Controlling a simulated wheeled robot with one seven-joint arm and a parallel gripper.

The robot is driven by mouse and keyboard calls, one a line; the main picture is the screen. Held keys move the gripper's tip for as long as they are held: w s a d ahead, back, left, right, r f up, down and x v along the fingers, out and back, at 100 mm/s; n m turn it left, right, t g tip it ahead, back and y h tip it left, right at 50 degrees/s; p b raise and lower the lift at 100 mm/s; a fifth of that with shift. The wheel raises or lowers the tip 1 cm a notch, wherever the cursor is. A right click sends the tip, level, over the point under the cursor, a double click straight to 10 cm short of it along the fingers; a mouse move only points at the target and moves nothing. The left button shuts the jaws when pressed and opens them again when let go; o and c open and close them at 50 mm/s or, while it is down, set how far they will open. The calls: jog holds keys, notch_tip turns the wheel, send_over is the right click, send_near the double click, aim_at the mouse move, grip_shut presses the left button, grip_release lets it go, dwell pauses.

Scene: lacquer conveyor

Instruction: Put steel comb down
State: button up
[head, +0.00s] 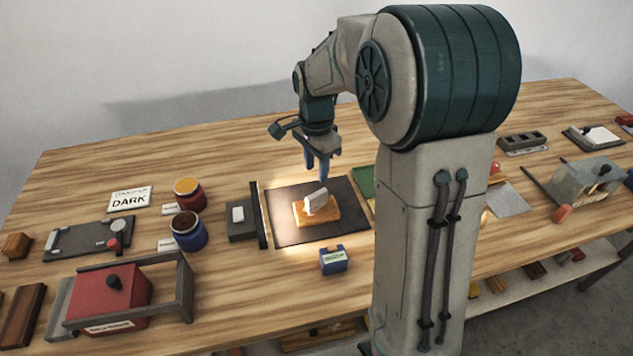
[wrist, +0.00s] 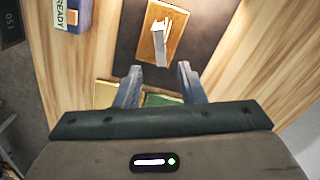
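The steel comb appears to be the small pale grey piece (head: 317,200) resting on an orange-brown wooden block (head: 328,217). The block lies on a dark mat (head: 284,212). In the wrist view the comb (wrist: 160,40) shows as a pale narrow piece on the block (wrist: 152,14), beyond my fingertips. My gripper (head: 318,172) is above and just behind the block, apart from it. In the wrist view my gripper (wrist: 159,70) has its two fingers well apart, with nothing clasped between them. The comb's teeth are too small to make out.
A blue box (head: 333,260) stands in front of the mat. Left are a grey stand (head: 241,220), red jar (head: 188,194), blue jar (head: 188,231) and red machine (head: 108,295). A green panel (head: 364,183) borders the mat. The table behind the mat is clear.

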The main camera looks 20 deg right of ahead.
jog(key=s+r+n+t, duration=0.1)
jog(key=s+r+n, duration=0.1)
jog(key=s+n, duration=0.4)
jog(key=s+r+n+t, duration=0.2)
jog(key=s+n, duration=0.5)
jog(key=s, duration=0.8)
jog(key=shift+r+n, duration=0.3)
